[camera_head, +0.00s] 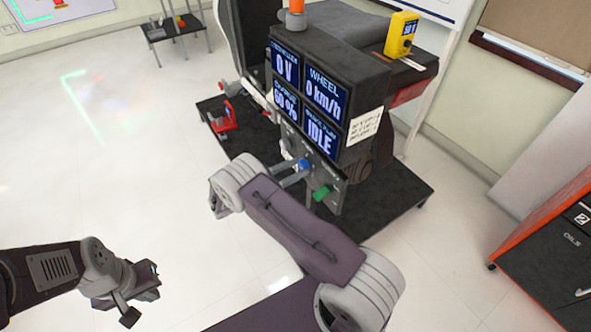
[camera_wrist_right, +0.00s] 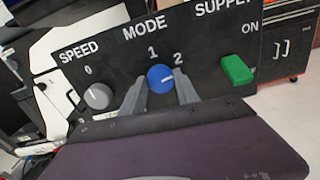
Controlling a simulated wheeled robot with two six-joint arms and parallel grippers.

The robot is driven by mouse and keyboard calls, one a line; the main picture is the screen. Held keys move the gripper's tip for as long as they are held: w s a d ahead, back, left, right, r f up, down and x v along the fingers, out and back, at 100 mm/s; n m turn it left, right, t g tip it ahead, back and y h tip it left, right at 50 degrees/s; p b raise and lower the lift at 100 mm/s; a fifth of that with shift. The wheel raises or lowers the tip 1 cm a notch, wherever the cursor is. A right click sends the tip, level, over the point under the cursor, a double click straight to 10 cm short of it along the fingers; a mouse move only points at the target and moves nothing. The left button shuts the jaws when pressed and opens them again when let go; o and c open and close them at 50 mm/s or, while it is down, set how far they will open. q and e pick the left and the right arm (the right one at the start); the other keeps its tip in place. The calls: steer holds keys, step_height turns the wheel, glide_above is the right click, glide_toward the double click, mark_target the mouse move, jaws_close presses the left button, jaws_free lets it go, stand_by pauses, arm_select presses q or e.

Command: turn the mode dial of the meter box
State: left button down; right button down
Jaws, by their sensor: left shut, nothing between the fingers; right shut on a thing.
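The meter box (camera_head: 346,64) is a dark box with several lit displays; the lower right one reads IDLE. Its control panel (camera_wrist_right: 215,50) below carries the blue mode dial (camera_wrist_right: 161,79), marked 1 and 2. A short white mark on the dial points right, roughly below the 2. My right gripper (camera_wrist_right: 161,88) is shut on the dial, one finger on each side. The dial also shows in the head view (camera_head: 303,165), with my right arm reaching up to it. My left gripper (camera_head: 150,283) is shut and empty, over the floor at lower left.
A grey speed knob (camera_wrist_right: 97,96) sits left of the dial and a green supply switch (camera_wrist_right: 236,69) right of it. A yellow meter (camera_head: 401,35) stands behind the box. A red tool (camera_head: 222,122) lies on the black platform (camera_head: 395,195). An orange-edged cabinet (camera_head: 545,235) stands at right.

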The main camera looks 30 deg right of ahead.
steer(key=m+b, duration=0.1)
steer(key=m, duration=0.3)
steer(key=shift+f+m, duration=0.1)
steer(key=shift+m, duration=0.2)
steer(key=shift+m+b, duration=0.45)
steer(key=shift+m, duration=1.45)
steer(key=c, duration=0.9)
jaws_free()
steer(key=a, duration=0.9)
steer(key=shift+s, duration=0.4)
steer(key=shift+a, duration=0.1)
